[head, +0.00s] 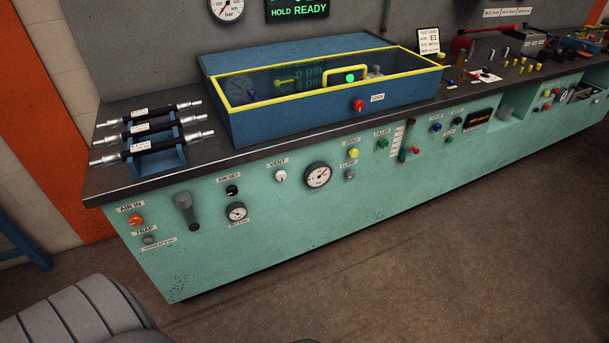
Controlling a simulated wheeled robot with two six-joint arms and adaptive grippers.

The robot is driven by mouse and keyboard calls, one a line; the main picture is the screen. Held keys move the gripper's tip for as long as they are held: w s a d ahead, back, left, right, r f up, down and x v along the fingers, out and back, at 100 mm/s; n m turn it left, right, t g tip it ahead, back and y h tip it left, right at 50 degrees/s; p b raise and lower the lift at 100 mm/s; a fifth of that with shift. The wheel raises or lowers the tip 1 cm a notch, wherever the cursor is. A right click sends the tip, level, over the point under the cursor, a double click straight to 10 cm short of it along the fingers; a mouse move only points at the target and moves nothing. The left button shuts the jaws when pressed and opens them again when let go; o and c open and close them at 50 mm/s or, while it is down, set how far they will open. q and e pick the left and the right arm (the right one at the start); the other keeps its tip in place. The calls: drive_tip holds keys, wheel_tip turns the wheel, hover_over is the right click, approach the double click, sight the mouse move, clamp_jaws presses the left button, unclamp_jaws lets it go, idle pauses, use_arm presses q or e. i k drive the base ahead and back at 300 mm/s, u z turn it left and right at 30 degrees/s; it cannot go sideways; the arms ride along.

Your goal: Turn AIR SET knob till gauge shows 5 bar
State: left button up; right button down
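The AIR SET knob (232,190) is a small black knob on the green front panel of the bench, just under its white AIR SET label (228,177). A small round white-faced gauge (237,212) sits directly below the knob; its needle and scale are too small to read. A larger white-faced gauge (318,176) is to the right, beside the VENT knob (281,176). Neither of my grippers shows in this view, and nothing touches the AIR SET knob.
An orange AIR IN knob (136,220) and a dark cylinder (187,212) are left of the knob. Above, the dark worktop (110,180) carries hoses on a blue rack (160,160) and a blue box with a yellow-framed lid (300,123). The floor (400,260) in front is clear.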

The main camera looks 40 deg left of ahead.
sight(232, 189)
drive_tip(key=z, duration=0.2)
drive_tip(key=i, duration=1.25)
drive_tip(key=u, duration=1)
